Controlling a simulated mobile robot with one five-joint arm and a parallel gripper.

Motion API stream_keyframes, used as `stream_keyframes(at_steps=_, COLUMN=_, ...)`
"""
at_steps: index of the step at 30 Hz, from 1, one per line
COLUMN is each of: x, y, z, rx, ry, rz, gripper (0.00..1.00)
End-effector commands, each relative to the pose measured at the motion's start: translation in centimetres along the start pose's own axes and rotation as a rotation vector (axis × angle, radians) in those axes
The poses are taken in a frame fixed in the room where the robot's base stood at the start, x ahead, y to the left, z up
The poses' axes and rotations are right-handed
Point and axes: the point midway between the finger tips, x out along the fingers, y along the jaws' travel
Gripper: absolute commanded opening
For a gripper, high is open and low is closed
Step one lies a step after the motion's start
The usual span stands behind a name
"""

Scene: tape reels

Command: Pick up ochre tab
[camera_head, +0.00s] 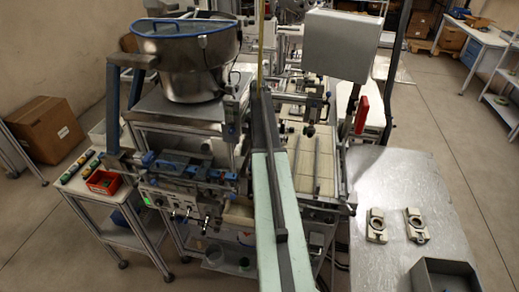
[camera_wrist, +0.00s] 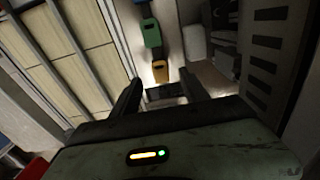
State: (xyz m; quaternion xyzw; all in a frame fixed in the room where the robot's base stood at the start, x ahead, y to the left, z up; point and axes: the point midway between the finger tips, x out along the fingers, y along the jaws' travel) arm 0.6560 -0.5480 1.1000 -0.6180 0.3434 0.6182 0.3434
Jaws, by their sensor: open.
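An ochre tab (camera_wrist: 160,70) shows in the wrist view, upper middle, at the end of a short line of tabs. It lies just beyond my gripper (camera_wrist: 159,84), roughly centred between the two dark fingers. The fingers are apart, with nothing held between them. A green tab (camera_wrist: 151,33) lies just behind the ochre one, and a blue tab shows at the top edge. I cannot tell whether either finger touches the ochre tab. In the head view I cannot make out my gripper or this tab clearly.
In the head view, a steel bowl (camera_head: 186,60) stands on the machine. A red bin (camera_head: 102,182) is at left, and a metal table (camera_head: 390,180) at right.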

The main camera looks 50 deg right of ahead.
Motion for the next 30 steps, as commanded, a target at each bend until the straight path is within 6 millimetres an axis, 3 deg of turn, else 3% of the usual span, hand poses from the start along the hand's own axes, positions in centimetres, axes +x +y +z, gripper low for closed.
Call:
stream_keyframes(at_steps=9, x=5.0, y=0.0, z=-0.1, rx=0.0, ry=0.0, rz=0.0, gripper=0.53)
stream_keyframes(at_steps=17, x=5.0, y=0.0, z=-0.1, rx=0.0, ry=0.0, rz=0.0, gripper=0.53)
stream_keyframes(at_steps=23, x=5.0, y=0.0, z=-0.1, rx=0.001, ry=0.0, rz=0.0, gripper=0.03)
stream_keyframes(at_steps=30, x=5.0, y=0.0, z=-0.1, rx=0.001, ry=0.0, rz=0.0, gripper=0.0)
